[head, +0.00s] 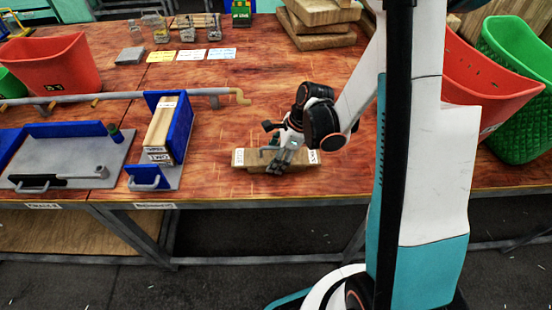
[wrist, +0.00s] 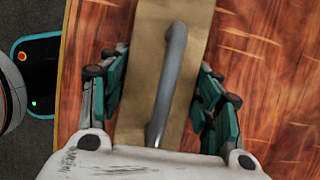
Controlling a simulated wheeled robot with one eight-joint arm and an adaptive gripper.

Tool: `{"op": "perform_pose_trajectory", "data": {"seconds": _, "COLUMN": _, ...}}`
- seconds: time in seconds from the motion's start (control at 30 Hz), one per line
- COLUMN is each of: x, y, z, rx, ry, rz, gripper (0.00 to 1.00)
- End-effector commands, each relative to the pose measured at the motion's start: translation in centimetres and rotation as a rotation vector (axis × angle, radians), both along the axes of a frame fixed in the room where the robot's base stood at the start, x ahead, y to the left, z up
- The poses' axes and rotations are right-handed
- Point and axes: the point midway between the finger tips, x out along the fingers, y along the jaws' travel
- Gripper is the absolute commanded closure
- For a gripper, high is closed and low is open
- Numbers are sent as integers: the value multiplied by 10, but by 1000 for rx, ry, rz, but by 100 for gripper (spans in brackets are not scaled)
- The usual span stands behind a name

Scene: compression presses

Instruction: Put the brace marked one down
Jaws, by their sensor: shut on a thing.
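The brace is a tan wooden block (head: 245,158) with a grey metal handle along its top. It is level, at the table's front edge, left of my arm; I cannot tell whether it rests on the table or hangs just above. A small white label shows at its right end, too small to read. My gripper (head: 283,154) comes down over its middle and is shut on it. In the wrist view the teal finger pads of my gripper (wrist: 160,95) stand on either side of the block, with the handle (wrist: 172,70) between them. The gripper hides part of the block.
A blue press (head: 181,130) holding wooden blocks stands to the left, beside a grey plate (head: 85,160). A long grey bar (head: 120,97) lies behind them. Red bins (head: 50,65) and a green basket (head: 515,90) flank the table. Wooden boards (head: 315,35) are stacked behind. Tabletop behind the brace is clear.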

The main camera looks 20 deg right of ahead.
Motion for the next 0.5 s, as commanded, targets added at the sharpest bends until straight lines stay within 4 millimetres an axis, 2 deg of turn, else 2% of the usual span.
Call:
{"op": "perform_pose_trajectory", "data": {"seconds": 0.33, "x": 0, "y": 0, "z": -3, "rx": 0, "ry": 0, "rz": 0, "gripper": 90}}
{"op": "perform_pose_trajectory", "data": {"seconds": 0.37, "x": 0, "y": 0, "z": -3, "rx": 0, "ry": 0, "rz": 0, "gripper": 38}}
{"op": "perform_pose_trajectory", "data": {"seconds": 0.43, "x": 0, "y": 0, "z": -2, "rx": 0, "ry": 0, "rz": 0, "gripper": 22}}
{"op": "perform_pose_trajectory", "data": {"seconds": 0.5, "x": 0, "y": 0, "z": -2, "rx": 0, "ry": 0, "rz": 0, "gripper": 22}}
